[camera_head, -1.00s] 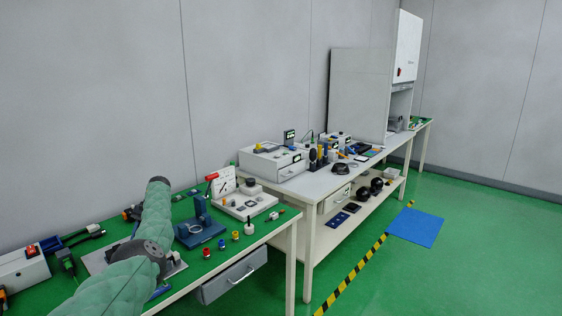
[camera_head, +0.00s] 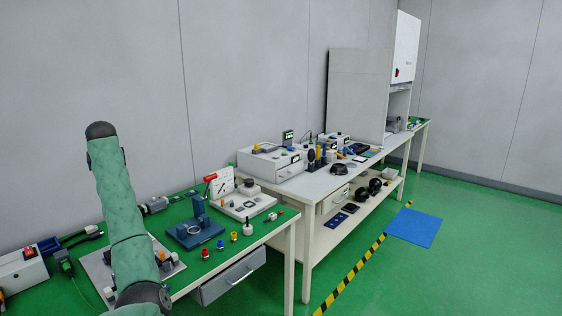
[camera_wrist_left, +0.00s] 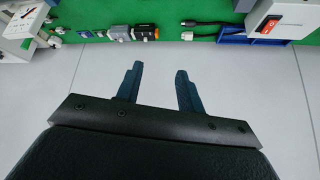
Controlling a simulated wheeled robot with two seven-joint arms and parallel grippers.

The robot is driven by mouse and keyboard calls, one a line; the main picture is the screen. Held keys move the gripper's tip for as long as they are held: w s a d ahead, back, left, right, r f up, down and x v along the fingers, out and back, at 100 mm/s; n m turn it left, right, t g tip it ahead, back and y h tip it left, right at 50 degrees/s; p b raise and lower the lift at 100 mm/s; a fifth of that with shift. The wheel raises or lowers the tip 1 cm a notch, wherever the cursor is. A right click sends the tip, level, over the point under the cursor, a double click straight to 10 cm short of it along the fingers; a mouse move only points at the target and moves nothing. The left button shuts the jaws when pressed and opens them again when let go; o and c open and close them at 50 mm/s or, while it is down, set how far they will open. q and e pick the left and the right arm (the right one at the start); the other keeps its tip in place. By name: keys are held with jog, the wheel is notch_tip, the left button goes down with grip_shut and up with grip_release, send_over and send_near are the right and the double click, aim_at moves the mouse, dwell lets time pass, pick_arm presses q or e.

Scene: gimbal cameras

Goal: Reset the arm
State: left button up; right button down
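My left arm (camera_head: 127,215), in a green sleeve, rises over the green-topped bench at the left of the head view. Its dark rounded upper end shows against the grey wall, and its gripper is not seen in that view. In the left wrist view my left gripper (camera_wrist_left: 160,68) has its two dark blue fingers apart with nothing between them. Grey wall lies behind the fingers. My right arm and gripper are in neither view.
The green bench (camera_head: 180,213) holds a blue fixture (camera_head: 194,233), a white gauge stand (camera_head: 243,205), small coloured parts and a white box (camera_head: 20,270). A drawer (camera_head: 232,278) hangs below. A white table (camera_head: 315,188) stands beyond. Green floor is open at right, around a blue mat (camera_head: 414,227).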

pick_arm(q)
jog(key=s+d+f+m+t, duration=0.1)
jog(key=s+d+f, duration=0.2)
jog(key=d, duration=0.3)
jog(key=s+d+f+m+t+h, duration=0.1)
jog(key=s+d+f+t, duration=0.1)
jog(key=s+d+f, duration=0.3)
jog(key=s+d+f+m+t, duration=0.1)
jog(key=s+d, duration=0.1)
jog(key=d, duration=0.5)
jog(key=s+d+f+m+g+h, duration=0.1)
jog(key=s+d+f+m+h, duration=0.25)
jog(key=s+d+f, duration=1.15)
jog(key=s+d+f+m+g, duration=0.15)
jog(key=s+d+f, duration=0.35)
jog(key=s+f, duration=0.5)
jog(key=s+d+f+g, duration=0.2)
jog(key=s+d+f, duration=0.2)
jog(key=s+f, duration=0.65)
jog(key=s+f+g, duration=0.2)
jog(key=s+f, duration=0.2)
jog(key=s, duration=0.6)
jog(key=s+f+g, duration=0.2)
jog(key=s+f, duration=0.3)
jog(key=s, duration=0.5)
jog(key=shift+s+d+h, duration=0.2)
jog(key=shift+d+h, duration=0.15)
jog(key=shift+d, duration=0.05)
jog(key=shift+f, duration=0.1)
